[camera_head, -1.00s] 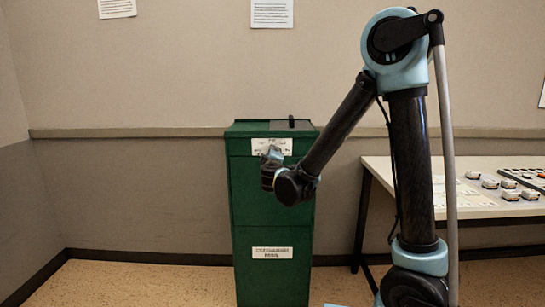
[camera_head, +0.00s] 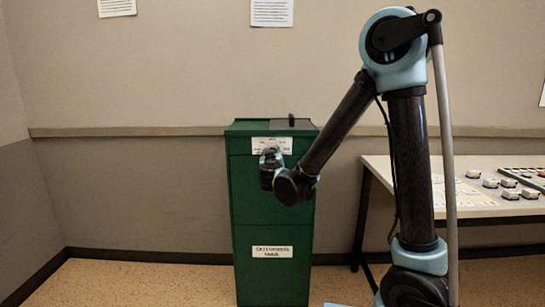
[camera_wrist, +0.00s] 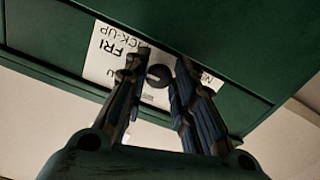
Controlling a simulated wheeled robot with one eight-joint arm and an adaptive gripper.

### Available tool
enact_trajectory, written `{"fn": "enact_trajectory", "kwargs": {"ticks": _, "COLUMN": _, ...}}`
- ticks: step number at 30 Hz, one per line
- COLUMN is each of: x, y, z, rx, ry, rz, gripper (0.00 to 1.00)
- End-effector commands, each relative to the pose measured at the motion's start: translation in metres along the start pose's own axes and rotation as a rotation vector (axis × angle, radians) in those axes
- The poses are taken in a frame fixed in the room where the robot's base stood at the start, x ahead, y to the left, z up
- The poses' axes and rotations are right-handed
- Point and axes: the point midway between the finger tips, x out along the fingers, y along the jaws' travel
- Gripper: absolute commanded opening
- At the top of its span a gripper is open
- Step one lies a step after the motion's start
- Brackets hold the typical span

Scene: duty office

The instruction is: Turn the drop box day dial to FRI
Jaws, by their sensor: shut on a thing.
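The green drop box (camera_head: 270,215) stands against the wall, with a white label plate (camera_head: 285,145) near its top. In the wrist view the plate (camera_wrist: 103,62) appears turned, with FRI and PICK-UP readable at left and other lettering partly hidden by my fingers. The day dial (camera_wrist: 157,84) is a small dark round knob with a light mark. Which day the mark points to, I cannot tell. My gripper (camera_wrist: 158,72) is shut on the dial, one finger on each side. In the head view my gripper (camera_head: 271,158) is at the plate and hides the dial.
A dark handle or slot part (camera_head: 291,121) sits on top of the box. A white table (camera_head: 460,208) with several small items stands at right. A lower label (camera_head: 272,252) is on the box front. The floor left of the box is clear.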

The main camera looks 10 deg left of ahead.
Motion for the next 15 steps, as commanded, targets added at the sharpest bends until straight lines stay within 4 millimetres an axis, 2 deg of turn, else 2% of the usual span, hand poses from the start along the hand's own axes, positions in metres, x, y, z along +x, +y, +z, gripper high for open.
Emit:
{"fn": "enact_trajectory", "kwargs": {"ticks": 7, "x": 0.0007, "y": -0.0013, "z": -0.0014, "rx": 0.15, "ry": 0.002, "rz": -0.001, "gripper": 0.01}}
{"fn": "enact_trajectory", "kwargs": {"ticks": 15, "x": 0.0006, "y": -0.0013, "z": -0.0009, "rx": 0.237, "ry": 0.001, "rz": -0.001, "gripper": 0.0}}
